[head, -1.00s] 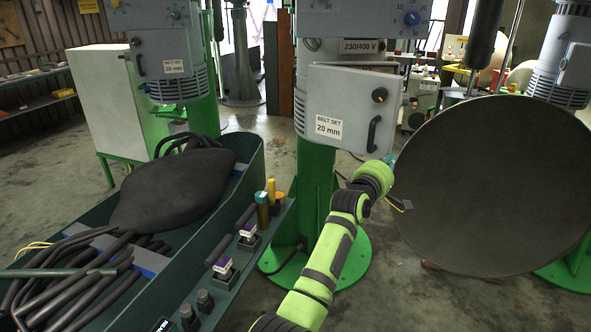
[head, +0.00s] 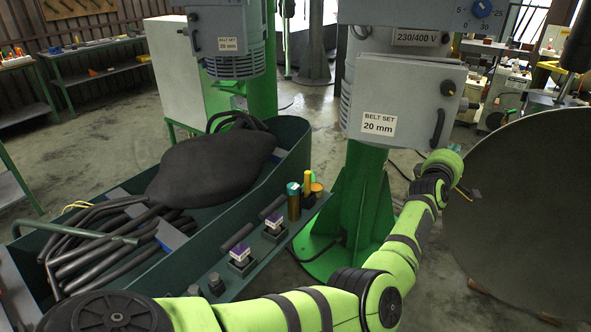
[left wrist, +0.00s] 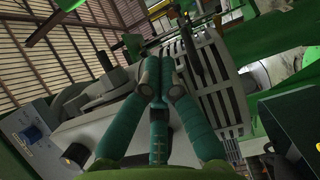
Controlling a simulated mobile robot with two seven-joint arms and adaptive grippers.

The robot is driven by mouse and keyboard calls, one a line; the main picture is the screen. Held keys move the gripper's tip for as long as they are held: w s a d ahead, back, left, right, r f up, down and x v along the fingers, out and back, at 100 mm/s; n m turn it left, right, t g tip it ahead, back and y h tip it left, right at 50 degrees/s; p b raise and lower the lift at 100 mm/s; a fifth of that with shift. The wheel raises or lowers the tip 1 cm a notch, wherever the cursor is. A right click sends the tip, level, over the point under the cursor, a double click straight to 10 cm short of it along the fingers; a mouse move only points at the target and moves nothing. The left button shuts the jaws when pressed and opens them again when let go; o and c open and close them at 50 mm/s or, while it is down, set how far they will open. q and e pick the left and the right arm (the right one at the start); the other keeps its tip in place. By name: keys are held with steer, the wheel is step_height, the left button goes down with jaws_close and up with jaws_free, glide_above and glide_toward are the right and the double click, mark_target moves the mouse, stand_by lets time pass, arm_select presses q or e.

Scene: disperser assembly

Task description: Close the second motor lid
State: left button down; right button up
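The second motor lid (head: 405,100) is the grey panel marked "BELT SET 20 mm" on the right machine. It has a black knob and a black handle (head: 437,128) on its right side. My right gripper is out of view.
A large dark disc (head: 525,200) stands close to the right of my left wrist. A green trough (head: 285,150) with hoses and a dark cushion-like piece lies at the left. Another motor housing (head: 228,35) stands behind it. Shelves line the back left wall.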

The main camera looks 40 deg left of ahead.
arm_select(q)
steer(key=shift+w+a+n+y, duration=0.3)
steer(key=shift+w+y, duration=0.2)
steer(key=shift+w, duration=0.15)
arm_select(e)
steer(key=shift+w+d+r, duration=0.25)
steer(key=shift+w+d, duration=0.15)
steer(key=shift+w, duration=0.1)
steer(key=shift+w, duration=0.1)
